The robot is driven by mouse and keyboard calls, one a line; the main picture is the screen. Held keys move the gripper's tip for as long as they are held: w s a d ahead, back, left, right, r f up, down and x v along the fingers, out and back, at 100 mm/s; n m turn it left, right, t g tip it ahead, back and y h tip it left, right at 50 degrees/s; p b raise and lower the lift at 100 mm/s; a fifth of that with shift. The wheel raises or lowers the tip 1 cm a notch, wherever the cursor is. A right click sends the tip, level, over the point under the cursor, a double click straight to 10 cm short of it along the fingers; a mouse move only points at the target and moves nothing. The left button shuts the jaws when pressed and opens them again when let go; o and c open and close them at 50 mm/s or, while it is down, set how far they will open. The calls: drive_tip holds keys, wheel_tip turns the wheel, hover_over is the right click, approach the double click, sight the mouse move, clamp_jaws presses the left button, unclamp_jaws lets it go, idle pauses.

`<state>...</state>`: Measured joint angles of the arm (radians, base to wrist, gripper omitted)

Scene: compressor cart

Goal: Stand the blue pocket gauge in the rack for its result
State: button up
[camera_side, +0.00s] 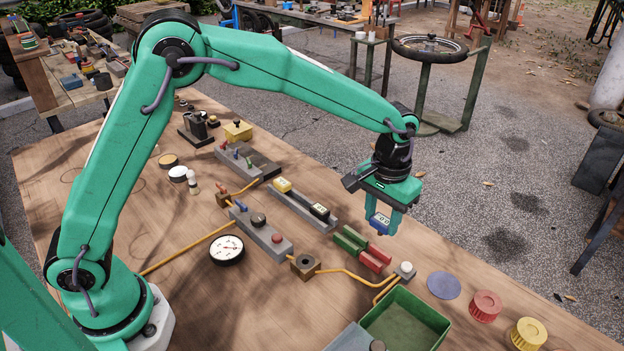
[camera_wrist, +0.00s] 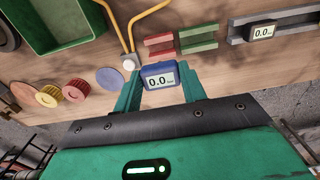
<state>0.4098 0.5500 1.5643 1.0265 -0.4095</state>
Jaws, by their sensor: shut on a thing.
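My gripper (camera_side: 383,215) is shut on the blue pocket gauge (camera_side: 378,224) and holds it above the bench near its far edge. In the wrist view the gauge (camera_wrist: 159,79) sits between the two green fingers, its display reading 0.0. A green rack (camera_side: 350,239) and a red rack (camera_side: 375,258) stand side by side on the bench, just below and left of the gauge in the side view. Both the red rack (camera_wrist: 159,43) and the green rack (camera_wrist: 198,39) look empty in the wrist view. They are apart from the gauge.
A white button (camera_side: 404,269), orange hose (camera_side: 345,273), green bin (camera_side: 440,322), blue disc (camera_side: 444,285), red cap (camera_side: 485,306) and yellow cap (camera_side: 528,333) are nearby.

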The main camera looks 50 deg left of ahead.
sight(379, 234)
drive_tip(key=shift+f, duration=2.5)
drive_tip(key=shift+f, duration=1.65)
drive_tip(key=o, duration=1.1)
drive_tip(key=shift+o, duration=0.2)
wheel_tip(379, 234, up, 7)
drive_tip(key=shift+r, duration=0.45)
